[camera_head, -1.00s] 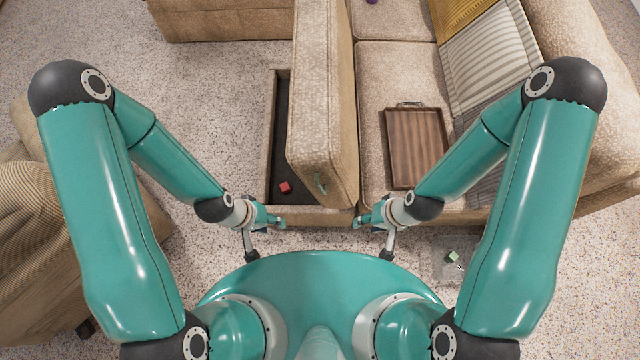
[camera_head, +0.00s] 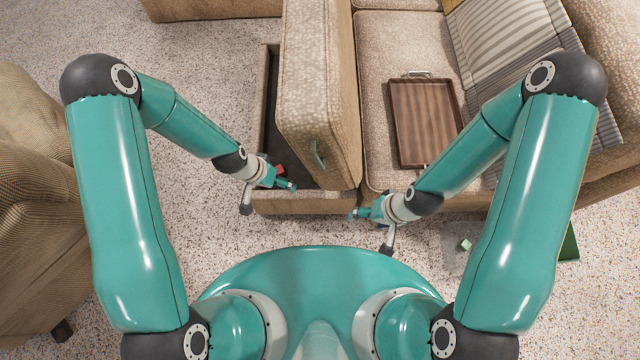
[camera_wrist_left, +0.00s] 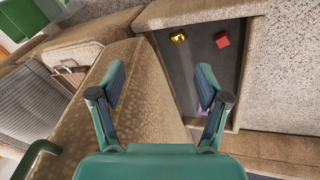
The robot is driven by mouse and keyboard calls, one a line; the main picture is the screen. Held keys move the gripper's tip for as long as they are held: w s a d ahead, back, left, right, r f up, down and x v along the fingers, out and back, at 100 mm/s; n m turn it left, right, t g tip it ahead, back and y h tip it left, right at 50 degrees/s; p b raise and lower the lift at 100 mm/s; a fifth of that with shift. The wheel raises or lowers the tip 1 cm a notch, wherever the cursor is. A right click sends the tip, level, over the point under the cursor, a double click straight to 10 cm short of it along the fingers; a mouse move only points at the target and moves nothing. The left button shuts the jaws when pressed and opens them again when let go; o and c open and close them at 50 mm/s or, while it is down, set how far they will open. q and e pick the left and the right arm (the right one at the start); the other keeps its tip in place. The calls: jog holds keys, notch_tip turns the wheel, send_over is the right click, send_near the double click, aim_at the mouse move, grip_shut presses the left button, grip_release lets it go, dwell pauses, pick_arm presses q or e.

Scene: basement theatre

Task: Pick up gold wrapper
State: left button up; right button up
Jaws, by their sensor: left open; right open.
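The gold wrapper (camera_wrist_left: 178,37) is a small shiny gold piece lying in the dark open compartment (camera_wrist_left: 190,65) of the sofa, seen in the left wrist view. I cannot make it out in the head view. My left gripper (camera_wrist_left: 160,82) is open and empty, its fingers spread below the wrapper in the picture and apart from it. In the head view my left gripper (camera_head: 287,184) hangs over the compartment's near end. My right gripper (camera_head: 358,213) is open, in front of the sofa's near edge.
A red cube (camera_wrist_left: 222,40) lies beside the wrapper. A raised cushioned lid (camera_head: 320,100) stands right of the compartment. A wooden tray (camera_head: 425,120) rests on the seat. A small green cube (camera_head: 465,245) is at right, near a green box (camera_head: 569,245).

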pick_arm(q)
jog(key=w+d+f+m+b, duration=0.3)
jog(key=w+f+b, duration=0.3)
jog(key=f, duration=0.5)
jog(key=w+d+f+m+b, duration=0.3)
jog(key=w+f+b, duration=0.2)
jog(key=f+b, duration=0.6)
jog(key=w+d+f+m+b, duration=0.2)
jog(key=w+f+m+b, duration=0.2)
jog(key=f, duration=0.8)
jog(key=shift+w+d+f+t+b, duration=0.1)
jog(key=shift+w+d+t+b, duration=0.1)
jog(key=shift+w+b, duration=0.75)
jog(key=shift+w+d+f+t+b, duration=0.1)
jog(key=shift+w+d+b, duration=0.2)
jog(key=shift+b, duration=1.1)
jog(key=b+x, duration=0.2)
jog(key=x, duration=0.3)
jog(key=shift+s, duration=0.15)
jog(key=shift+c, duration=0.4)
jog(key=c, duration=0.7)
